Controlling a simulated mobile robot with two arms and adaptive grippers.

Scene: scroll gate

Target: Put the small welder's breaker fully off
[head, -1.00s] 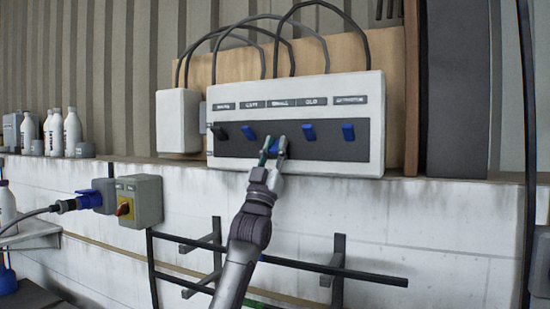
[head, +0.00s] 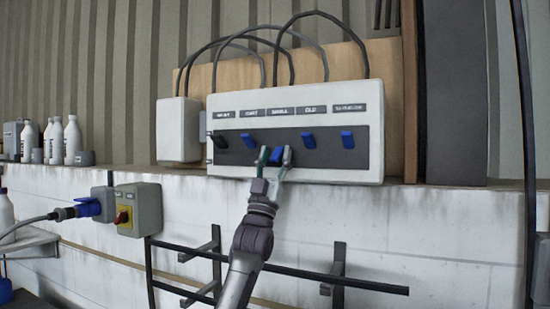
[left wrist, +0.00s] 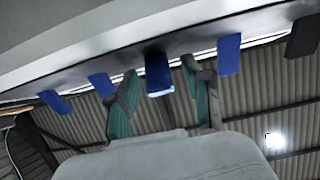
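The breaker panel (head: 200,170) is a white box with a dark strip and a row of levers. The label above the middle lever reads SMALL. That blue lever (head: 277,155) shows lower on the strip than its neighbours; its upper part is hard to make out. My left gripper (head: 275,156) is at it from below, one finger on each side. In the left wrist view the blue lever (left wrist: 158,72) stands between the spread green-padded fingertips of my left gripper (left wrist: 162,98), with gaps on both sides. My right gripper is not in view.
Blue levers (head: 249,140) (head: 308,140) flank the small one closely. A further blue lever (head: 347,140) is at right and a black one (head: 219,141) at left. A dark rail (head: 300,273) runs below, near my arm. A grey box with a red-yellow knob (head: 140,208) is left.

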